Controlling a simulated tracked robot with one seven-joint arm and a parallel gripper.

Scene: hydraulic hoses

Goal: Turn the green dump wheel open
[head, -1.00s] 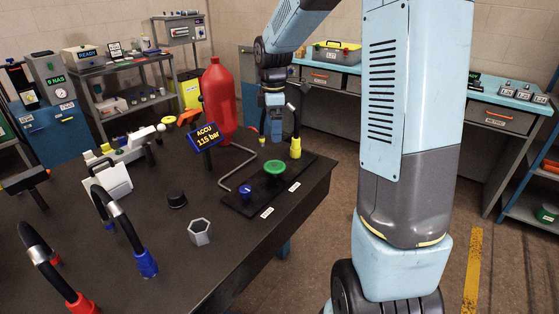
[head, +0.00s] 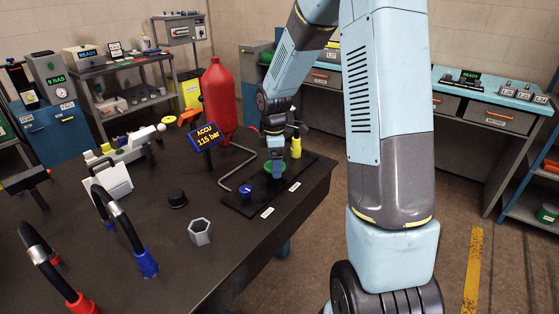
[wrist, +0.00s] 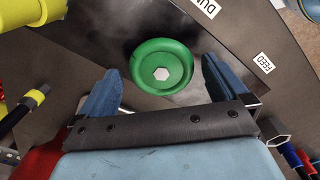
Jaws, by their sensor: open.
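The green dump wheel (wrist: 161,67) is a round knob with a pale hexagonal centre, on the black plate (head: 243,205) at the table's right end. In the head view the green wheel (head: 264,188) is partly hidden by my gripper (head: 275,170), which points down over it. In the wrist view my gripper (wrist: 160,88) is open, with one blue finger on each side of the wheel's near edge. The wheel lies between and just beyond the fingertips. I cannot tell whether a finger touches it.
A blue knob (head: 246,190) sits beside the wheel on the same plate. The red accumulator (head: 219,100), its 115 bar display (head: 208,135) and a yellow-based hose end (head: 296,147) stand close behind. A hex nut (head: 200,231) and a black cap (head: 177,198) lie on the table.

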